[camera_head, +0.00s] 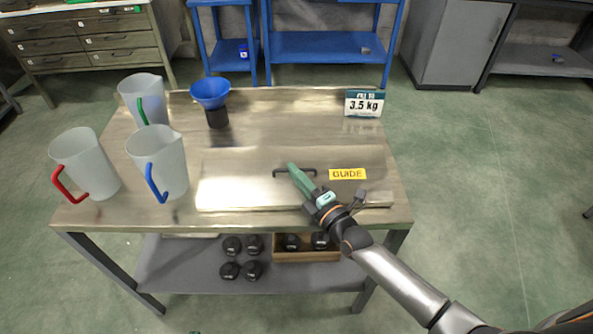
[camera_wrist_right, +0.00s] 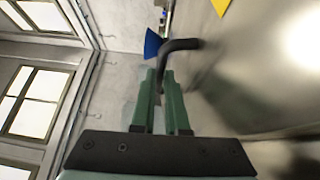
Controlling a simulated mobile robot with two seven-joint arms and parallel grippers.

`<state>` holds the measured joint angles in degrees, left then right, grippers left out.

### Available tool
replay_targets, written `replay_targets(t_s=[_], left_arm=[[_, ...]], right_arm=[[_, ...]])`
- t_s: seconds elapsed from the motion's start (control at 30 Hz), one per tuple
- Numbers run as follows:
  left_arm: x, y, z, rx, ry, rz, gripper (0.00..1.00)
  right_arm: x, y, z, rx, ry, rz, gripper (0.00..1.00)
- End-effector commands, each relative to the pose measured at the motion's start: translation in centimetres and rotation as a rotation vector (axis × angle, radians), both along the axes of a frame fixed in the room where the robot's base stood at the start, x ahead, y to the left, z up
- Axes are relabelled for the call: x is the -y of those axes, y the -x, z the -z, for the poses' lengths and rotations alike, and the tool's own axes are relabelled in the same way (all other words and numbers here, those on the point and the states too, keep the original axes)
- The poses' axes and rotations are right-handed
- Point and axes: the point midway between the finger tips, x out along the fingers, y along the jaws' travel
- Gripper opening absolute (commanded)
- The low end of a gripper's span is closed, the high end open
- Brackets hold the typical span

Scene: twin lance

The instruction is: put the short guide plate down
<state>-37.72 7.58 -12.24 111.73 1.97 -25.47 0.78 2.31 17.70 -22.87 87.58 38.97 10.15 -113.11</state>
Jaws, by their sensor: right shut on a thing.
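The guide plate (camera_head: 240,180) is a shiny metal sheet with a yellow GUIDE label (camera_head: 348,174) and a black bar handle (camera_head: 310,170). It lies flat over the front half of the metal table; whether it touches the tabletop I cannot tell. My right gripper (camera_head: 294,170) has its green fingers shut on the handle. In the right wrist view the fingers (camera_wrist_right: 163,85) close around the black handle (camera_wrist_right: 180,45), and the blurred plate surface (camera_wrist_right: 225,75) fills the right side. My left gripper is not in view.
Jugs with red (camera_head: 85,160), blue (camera_head: 160,160) and green (camera_head: 143,95) handles stand on the table's left. A blue funnel (camera_head: 210,92) sits on a black holder behind the plate. A 3.5 kg sign (camera_head: 364,103) stands at the back right. Black weights (camera_head: 242,257) lie on the lower shelf.

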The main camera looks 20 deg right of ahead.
Motion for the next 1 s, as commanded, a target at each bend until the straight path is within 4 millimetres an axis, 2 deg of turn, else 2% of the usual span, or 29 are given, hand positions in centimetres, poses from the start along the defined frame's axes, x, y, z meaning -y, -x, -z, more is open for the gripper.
replay_targets(t_s=[0.03, 0.27, 0.3, 0.53, 0.83, 1.0], left_arm=[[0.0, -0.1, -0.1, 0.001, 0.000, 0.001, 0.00], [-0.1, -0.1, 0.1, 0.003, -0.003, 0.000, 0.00], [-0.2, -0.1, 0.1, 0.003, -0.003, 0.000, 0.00], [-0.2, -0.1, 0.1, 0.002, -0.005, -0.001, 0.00], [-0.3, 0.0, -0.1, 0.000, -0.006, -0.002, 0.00], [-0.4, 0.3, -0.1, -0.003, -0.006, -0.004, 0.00]], right_arm=[[0.0, -0.2, -0.8, 0.019, -0.003, 0.003, 0.00], [0.0, -0.2, -0.4, 0.018, -0.003, 0.003, 0.00], [0.0, 0.0, 0.2, 0.000, 0.001, 0.000, 0.15], [0.0, 0.0, 0.2, -0.001, 0.000, 0.000, 0.41], [0.0, 0.0, -0.2, 0.000, -0.001, 0.000, 0.42], [0.6, 1.9, 0.1, -0.005, 0.001, 0.001, 0.42]])
